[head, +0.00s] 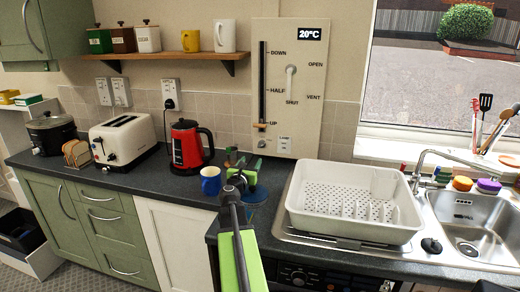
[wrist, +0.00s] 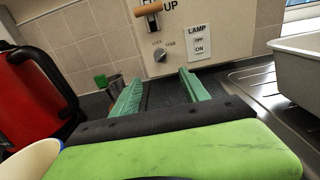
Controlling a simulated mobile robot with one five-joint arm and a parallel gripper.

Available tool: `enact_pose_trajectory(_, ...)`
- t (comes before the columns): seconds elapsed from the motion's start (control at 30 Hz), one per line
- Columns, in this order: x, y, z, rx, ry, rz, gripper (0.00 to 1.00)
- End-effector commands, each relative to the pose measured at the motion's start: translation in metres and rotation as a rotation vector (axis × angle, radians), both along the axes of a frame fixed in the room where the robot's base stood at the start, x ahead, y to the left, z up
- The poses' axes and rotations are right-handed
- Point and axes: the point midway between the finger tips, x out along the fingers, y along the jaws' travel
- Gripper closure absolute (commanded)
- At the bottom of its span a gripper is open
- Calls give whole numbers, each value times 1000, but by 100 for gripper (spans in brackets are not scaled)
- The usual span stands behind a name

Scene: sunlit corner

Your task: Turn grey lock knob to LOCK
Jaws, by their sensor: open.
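The grey lock knob (wrist: 160,56) is a small round knob low on the cream panel, below the orange-handled slider (wrist: 149,10). Small lettering above it reads LOCK on the left and what looks like FREE on the right. Which way the knob points is too small to tell. In the head view the knob (head: 261,144) is tiny, below the slider. My gripper (wrist: 160,76) has its two green fingers apart and empty, with the knob beyond the gap between the tips. A gap remains between the tips and the panel. The head view shows my gripper (head: 243,168) above the worktop.
A LAMP switch (wrist: 198,40) is right of the knob. A red kettle (head: 187,147) and blue mug (head: 211,181) stand left of my gripper. A white dish rack (head: 352,226) stands to the right. A shelf (head: 165,56) is above left.

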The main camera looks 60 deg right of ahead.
Motion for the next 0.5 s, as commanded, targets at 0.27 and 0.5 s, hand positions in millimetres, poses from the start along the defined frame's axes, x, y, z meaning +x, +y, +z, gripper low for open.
enact_pose_trajectory(0.27, 24, -72, 0, -2, 2, -1, 47)
enact_pose_trajectory(0.5, 40, -124, 0, -2, 3, 0, 47)
